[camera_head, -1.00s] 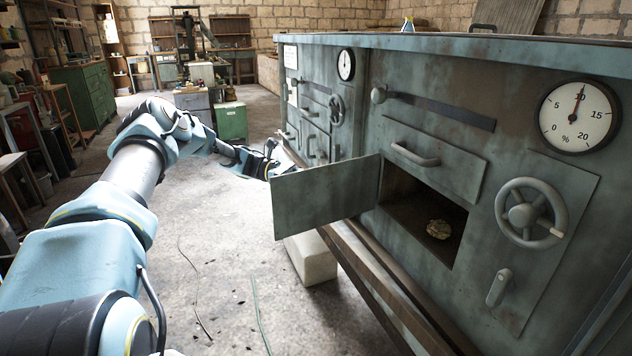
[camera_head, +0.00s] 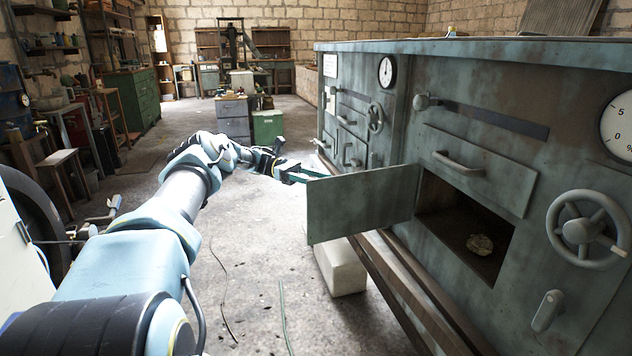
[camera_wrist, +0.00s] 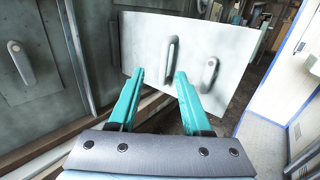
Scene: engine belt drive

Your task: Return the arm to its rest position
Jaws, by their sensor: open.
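My gripper (camera_head: 308,176) is at the far end of my outstretched arm, beside the free edge of an open grey-green oven door (camera_head: 360,204). In the wrist view my gripper's (camera_wrist: 160,78) two teal fingers are apart with nothing between them. They point at the door's outer face (camera_wrist: 205,45), which carries a handle (camera_wrist: 172,60) and a latch-like grip (camera_wrist: 209,73). Whether a fingertip touches the door cannot be told.
A handwheel (camera_head: 583,230) and drawer handle (camera_head: 458,161) stick out from the oven front. A pale block (camera_head: 342,268) lies below the door. Floor (camera_head: 255,300) left of it is mostly clear, with thin cables.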

